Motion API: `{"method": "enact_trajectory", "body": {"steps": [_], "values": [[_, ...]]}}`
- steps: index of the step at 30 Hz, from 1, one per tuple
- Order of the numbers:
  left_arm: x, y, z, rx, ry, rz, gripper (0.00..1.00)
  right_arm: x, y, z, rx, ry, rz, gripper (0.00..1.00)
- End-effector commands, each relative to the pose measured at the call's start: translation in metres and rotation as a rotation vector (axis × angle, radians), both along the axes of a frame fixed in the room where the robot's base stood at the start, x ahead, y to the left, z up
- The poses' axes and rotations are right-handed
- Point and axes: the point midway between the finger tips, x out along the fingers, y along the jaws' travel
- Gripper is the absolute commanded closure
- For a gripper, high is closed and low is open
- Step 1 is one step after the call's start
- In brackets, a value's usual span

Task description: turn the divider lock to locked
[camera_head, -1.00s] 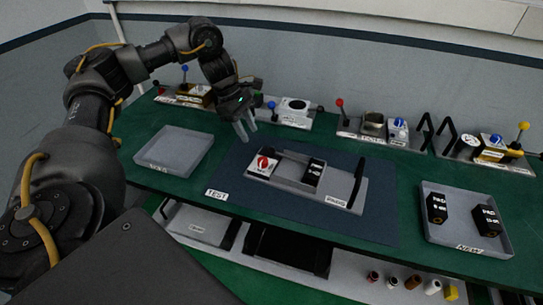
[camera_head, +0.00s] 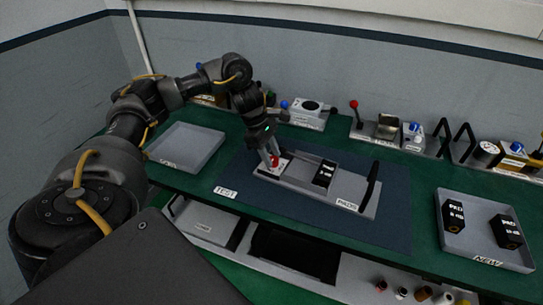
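The divider lock is a red knob (camera_head: 274,161) on a white plate at the left end of a grey tray fixture (camera_head: 310,189) on the dark mat. My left gripper (camera_head: 269,158) points down at the knob, its two fingers apart with the knob at their tips. The fingers partly hide the knob, so its pointing direction and any contact cannot be told. A black block with white print (camera_head: 324,174) sits in the fixture, right of the lock. My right gripper is not in view.
An empty grey tray (camera_head: 187,147) is at the left. A tray labelled NEW (camera_head: 483,258) holds two black blocks at the right. Several devices with levers, one red-knobbed (camera_head: 354,105), line the back edge. A black handle (camera_head: 372,180) stands at the fixture's right end.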

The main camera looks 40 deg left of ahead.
Motion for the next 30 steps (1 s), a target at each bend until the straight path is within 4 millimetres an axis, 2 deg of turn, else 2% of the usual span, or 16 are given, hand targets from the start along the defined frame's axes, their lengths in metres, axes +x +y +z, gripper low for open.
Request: {"method": "enact_trajectory", "body": {"steps": [11,19,30], "values": [[0.0006,-0.0021,-0.0058,0.000,-0.001,0.000,0.61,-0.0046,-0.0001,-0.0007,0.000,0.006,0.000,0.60],[0.0005,-0.0022,-0.0058,0.000,0.000,0.000,0.93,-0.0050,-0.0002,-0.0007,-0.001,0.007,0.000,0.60],[-0.0007,-0.0025,-0.0071,0.000,0.001,0.071,0.93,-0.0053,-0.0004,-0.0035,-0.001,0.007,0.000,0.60]]}}
